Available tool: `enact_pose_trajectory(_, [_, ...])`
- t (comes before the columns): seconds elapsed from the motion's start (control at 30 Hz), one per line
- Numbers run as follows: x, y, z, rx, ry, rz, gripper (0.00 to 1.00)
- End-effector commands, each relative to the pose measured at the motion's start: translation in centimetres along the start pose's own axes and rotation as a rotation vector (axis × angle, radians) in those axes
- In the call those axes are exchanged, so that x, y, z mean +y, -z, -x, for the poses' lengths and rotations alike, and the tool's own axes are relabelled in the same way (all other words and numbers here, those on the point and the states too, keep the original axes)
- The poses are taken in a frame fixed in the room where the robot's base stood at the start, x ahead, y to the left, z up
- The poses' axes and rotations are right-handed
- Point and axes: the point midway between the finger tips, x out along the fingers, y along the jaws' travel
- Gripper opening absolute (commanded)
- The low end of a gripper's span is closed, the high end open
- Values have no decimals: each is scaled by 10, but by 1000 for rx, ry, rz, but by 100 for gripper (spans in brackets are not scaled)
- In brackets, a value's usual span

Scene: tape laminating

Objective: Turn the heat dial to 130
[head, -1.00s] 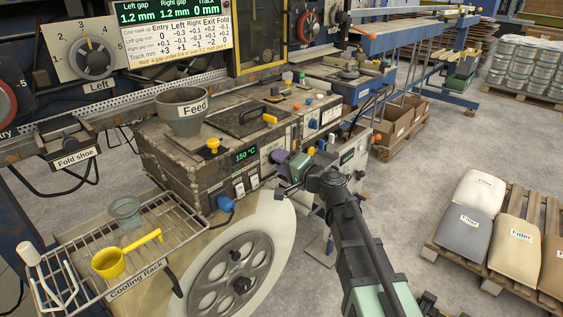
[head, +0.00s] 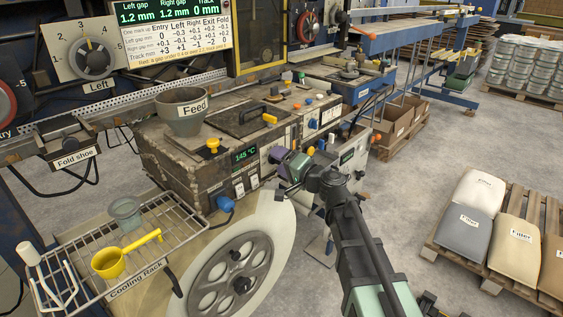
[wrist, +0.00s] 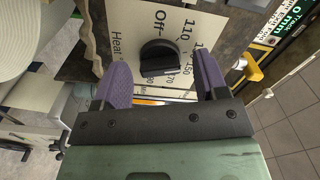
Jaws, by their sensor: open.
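The heat dial is a black knob (wrist: 160,57) on a white plate (wrist: 117,22) marked Off, 110, 150 and other numbers, partly covered. My gripper (wrist: 162,68) is open, with one purple finger on each side of the knob. I cannot tell whether the fingers touch it, nor exactly where its pointer stands. In the head view my gripper (head: 281,163) is at the front of the heater box (head: 175,165) and hides the dial. The green temperature display (head: 245,155) on the box reads 145 °C.
A grey Feed cup (head: 183,112) stands on the box, with a yellow knob (head: 212,146) near its front edge. A blue knob (head: 225,203) sticks out low on the front. The Cooling Rack (head: 135,245) holds a yellow ladle (head: 110,263).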

Motion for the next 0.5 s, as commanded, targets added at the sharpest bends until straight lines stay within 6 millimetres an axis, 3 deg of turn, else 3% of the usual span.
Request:
enact_pose_trajectory(0.17, [0, -1, 21, 1, 0, 0, 67])
enact_pose_trajectory(0.4, [0, -1, 82, 3, -1, 0, 67])
enact_pose_trajectory(0.5, [0, -1, 99, 3, -1, 0, 67])
